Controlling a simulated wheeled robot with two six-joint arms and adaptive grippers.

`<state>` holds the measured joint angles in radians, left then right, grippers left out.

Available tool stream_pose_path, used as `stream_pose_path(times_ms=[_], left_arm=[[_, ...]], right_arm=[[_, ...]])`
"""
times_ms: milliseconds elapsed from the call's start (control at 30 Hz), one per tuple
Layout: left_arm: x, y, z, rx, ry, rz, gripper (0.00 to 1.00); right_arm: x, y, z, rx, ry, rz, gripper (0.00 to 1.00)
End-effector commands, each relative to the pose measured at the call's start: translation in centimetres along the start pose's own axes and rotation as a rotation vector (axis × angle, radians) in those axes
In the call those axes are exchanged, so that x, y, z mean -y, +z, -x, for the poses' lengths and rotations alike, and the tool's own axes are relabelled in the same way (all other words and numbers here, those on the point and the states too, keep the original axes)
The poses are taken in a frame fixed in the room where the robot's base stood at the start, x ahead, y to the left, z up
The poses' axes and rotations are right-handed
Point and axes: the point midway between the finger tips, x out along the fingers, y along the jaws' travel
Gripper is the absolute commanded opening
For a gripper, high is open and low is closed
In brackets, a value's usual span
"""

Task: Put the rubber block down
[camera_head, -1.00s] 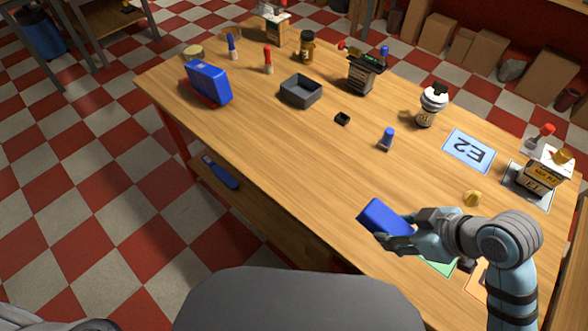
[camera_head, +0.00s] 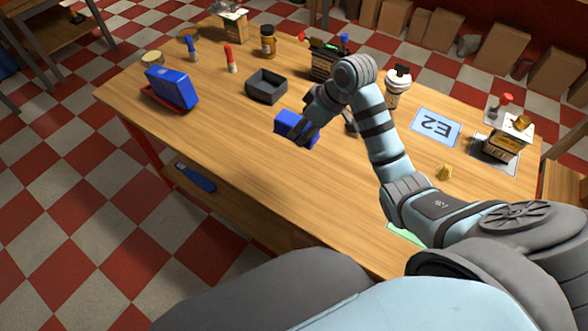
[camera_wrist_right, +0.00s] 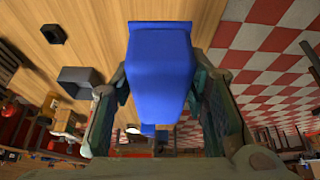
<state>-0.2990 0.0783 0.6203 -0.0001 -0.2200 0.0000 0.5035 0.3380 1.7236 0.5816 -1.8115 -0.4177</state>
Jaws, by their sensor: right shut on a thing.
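The blue rubber block (camera_head: 290,124) is in my right gripper (camera_head: 306,122), over the middle of the wooden table, right of the dark grey open tray. In the right wrist view, the block (camera_wrist_right: 160,75) sits between the two fingers of the gripper (camera_wrist_right: 160,105), which are shut on its sides. I cannot tell how high the block is above the table top. The fingers and wrist hide part of it in the head view. My left gripper is not in view.
The dark grey tray (camera_head: 267,86) stands just left of the held block. A larger blue thing (camera_head: 172,88) rests on a red holder at the left. Bottles and boxes line the back. Bare wood (camera_head: 235,145) lies in front.

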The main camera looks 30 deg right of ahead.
Motion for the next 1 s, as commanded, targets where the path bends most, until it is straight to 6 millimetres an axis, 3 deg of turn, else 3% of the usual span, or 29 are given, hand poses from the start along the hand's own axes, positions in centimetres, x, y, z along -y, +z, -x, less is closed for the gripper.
stream_pose_path(times_ms=[67,167,500,833,1000], left_arm=[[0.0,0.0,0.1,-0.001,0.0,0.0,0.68],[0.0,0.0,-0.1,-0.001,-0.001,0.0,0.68],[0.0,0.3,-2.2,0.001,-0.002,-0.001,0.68],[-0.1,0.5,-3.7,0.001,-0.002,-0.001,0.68],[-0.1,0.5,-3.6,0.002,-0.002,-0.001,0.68]], right_arm=[[-1.1,-1.0,0.0,0.012,-0.003,-0.029,0.1],[-1.5,-0.7,-1.3,0.022,-0.006,-0.045,0.1],[-1.3,4.7,-12.4,0.023,-0.006,-0.045,0.1],[-1.3,7.2,-17.6,0.021,-0.004,-0.044,0.1],[-1.3,7.4,-18.1,0.019,-0.002,-0.042,0.1]])
